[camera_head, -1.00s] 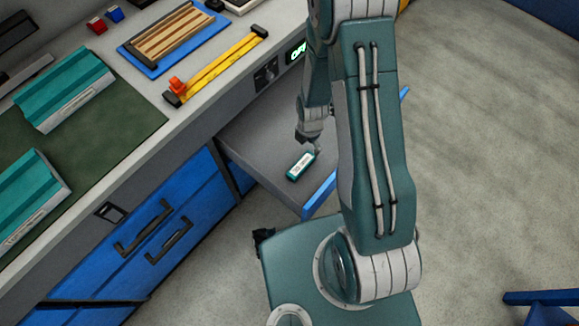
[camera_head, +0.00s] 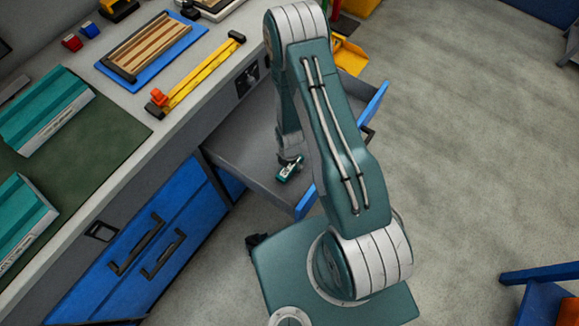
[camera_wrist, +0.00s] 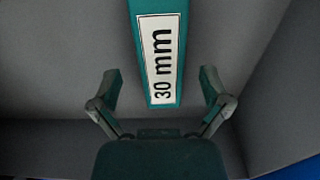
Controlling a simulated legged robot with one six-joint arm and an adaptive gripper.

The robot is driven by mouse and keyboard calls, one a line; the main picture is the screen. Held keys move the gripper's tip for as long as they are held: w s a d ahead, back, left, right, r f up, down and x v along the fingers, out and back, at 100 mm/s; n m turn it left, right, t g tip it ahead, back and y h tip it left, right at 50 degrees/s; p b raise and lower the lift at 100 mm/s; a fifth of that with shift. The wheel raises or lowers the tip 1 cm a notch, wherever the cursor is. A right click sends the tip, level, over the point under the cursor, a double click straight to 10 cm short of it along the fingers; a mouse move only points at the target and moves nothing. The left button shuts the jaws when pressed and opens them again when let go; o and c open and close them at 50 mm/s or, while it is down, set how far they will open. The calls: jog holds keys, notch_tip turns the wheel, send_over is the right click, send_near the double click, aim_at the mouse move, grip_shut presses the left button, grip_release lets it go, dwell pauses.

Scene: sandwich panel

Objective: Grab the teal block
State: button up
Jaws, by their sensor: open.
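The teal block (camera_head: 288,172) lies in the open grey drawer (camera_head: 240,150). In the wrist view the teal block (camera_wrist: 160,55) carries a white label reading "30 mm". My gripper (camera_wrist: 160,90) is open there, with one finger on each side of the block's near end and a gap on both sides. In the head view my gripper (camera_head: 289,160) is small, right over the block and covering part of it. Whether the fingertips reach down to the block's height cannot be told.
The drawer's walls and blue front (camera_head: 306,203) surround the block. The workbench to the left holds a yellow clamp (camera_head: 200,72), a blue tray with wooden strips (camera_head: 153,45) and larger teal pieces (camera_head: 45,112). Bare drawer floor lies around the block.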

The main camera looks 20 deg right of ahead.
notch_tip(320, 180, down, 2)
jog(key=shift+d, duration=0.1)
jog(key=c, duration=1.3)
jog(key=shift+r, duration=0.1)
